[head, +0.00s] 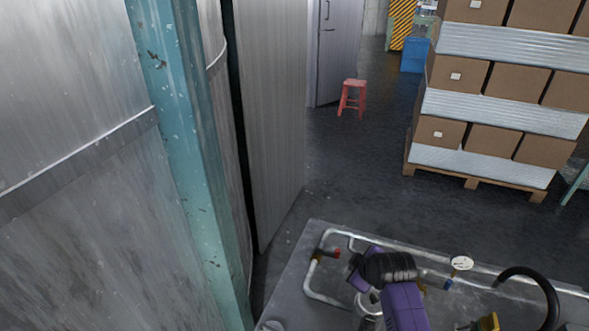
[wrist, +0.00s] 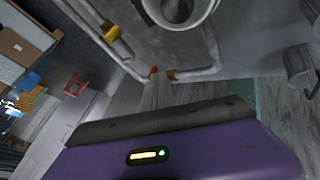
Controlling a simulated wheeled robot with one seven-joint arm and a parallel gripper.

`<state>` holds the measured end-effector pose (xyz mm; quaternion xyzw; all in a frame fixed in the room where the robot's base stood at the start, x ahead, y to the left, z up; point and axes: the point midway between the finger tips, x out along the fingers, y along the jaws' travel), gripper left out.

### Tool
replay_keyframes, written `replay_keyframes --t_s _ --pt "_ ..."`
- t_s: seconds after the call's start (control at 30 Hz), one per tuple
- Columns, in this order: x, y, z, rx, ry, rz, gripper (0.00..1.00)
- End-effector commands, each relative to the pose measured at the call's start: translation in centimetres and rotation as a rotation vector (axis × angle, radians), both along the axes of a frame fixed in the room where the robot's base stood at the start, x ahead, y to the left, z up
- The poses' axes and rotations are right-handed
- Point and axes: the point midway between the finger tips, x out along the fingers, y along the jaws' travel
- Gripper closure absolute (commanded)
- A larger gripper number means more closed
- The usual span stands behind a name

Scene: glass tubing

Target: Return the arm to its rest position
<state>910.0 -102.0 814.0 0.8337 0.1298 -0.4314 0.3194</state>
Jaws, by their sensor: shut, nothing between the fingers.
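My arm, purple with a black joint, reaches over a grey bench (head: 292,262) at the bottom of the head view. My gripper (wrist: 165,122) fills the lower part of the wrist view, with a purple body, a dark front edge and a small lit indicator. It is shut and holds nothing. Its fingertips are hard to make out. The gripper is above the bench, apart from the pale tubing (head: 309,280). The tubing also shows in the wrist view (wrist: 95,35).
A red valve handle (head: 337,253), a gauge (head: 461,263) and a black hose (head: 552,295) are on the bench. A round vessel (wrist: 205,12) is close to my gripper. Tall metal panels (head: 75,150) stand at left. Stacked boxes (head: 492,140) and a red stool (head: 352,97) stand beyond open floor.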

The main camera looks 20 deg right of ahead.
Motion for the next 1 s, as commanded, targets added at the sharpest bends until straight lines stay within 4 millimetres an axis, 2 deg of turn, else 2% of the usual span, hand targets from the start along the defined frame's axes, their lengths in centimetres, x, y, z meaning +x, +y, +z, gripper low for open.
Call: replay_keyframes --t_s 0.17,0.33,0.47,0.67,0.77,1.0 --pt "1.0 -0.3 0.9 0.031 -0.058 -0.058 1.00" --pt "3.6 -1.0 5.6 0.075 -0.253 -0.148 1.00" --pt "2.8 -0.9 8.0 0.130 -0.416 -0.214 1.00" --pt "-1.2 0.3 9.5 0.216 -0.587 -0.273 1.00" --pt "-4.4 1.3 10.0 0.269 -0.662 -0.293 1.00" --pt "-13.9 4.0 11.8 0.409 -0.808 -0.319 1.00"
